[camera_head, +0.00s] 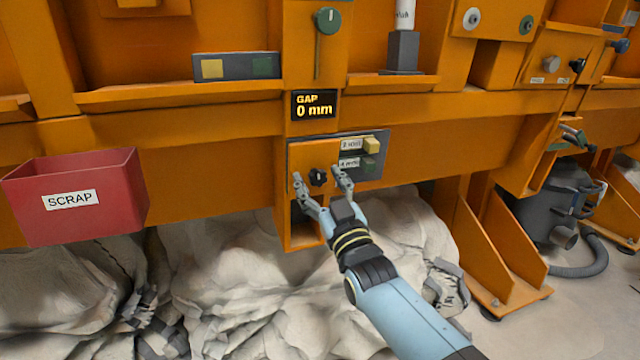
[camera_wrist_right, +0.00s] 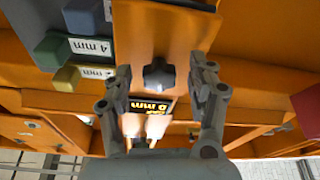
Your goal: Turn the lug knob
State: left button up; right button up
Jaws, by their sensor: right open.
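The lug knob (camera_head: 318,177) is a small dark lobed knob on an orange panel under the "GAP 0 mm" display (camera_head: 315,105). In the right wrist view the knob (camera_wrist_right: 158,75) shows as a dark star shape near the middle, between the fingers. My right gripper (camera_head: 320,176) is open, with one finger on each side of the knob. In the wrist view a gap shows between each fingertip of the gripper (camera_wrist_right: 160,77) and the knob. How deep the fingertips reach around it I cannot tell. My left gripper is not in view.
Beside the knob, a grey panel carries a yellow block (camera_head: 371,145) and a green block (camera_head: 369,165) with labels. A red SCRAP bin (camera_head: 125,190) is at the left. A green round knob (camera_head: 327,20) is above. A dark vacuum (camera_head: 552,212) stands at the right.

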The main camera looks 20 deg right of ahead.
jog(key=v, duration=1.2)
jog(key=s+d+f+m+g+h, duration=0.1)
jog(key=s+d+f+g, duration=0.2)
jog(key=s+f+g, duration=0.55)
jog(key=s+d+f+g+h, duration=0.1)
jog(key=s+d+f+g, duration=0.25)
jog(key=s+f, duration=1)
jog(key=s+d+f+m+g, duration=0.1)
jog(key=s+d+f+g, duration=0.35)
jog(key=s+f, duration=0.7)
pick_arm(q)
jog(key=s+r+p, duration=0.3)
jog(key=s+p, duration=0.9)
jog(key=p, duration=0.2)
pick_arm(e)
jog(key=s+m+g, duration=0.1)
jog(key=s+g, duration=0.4)
jog(key=s, duration=1.6)
jog(key=shift+s, duration=0.1)
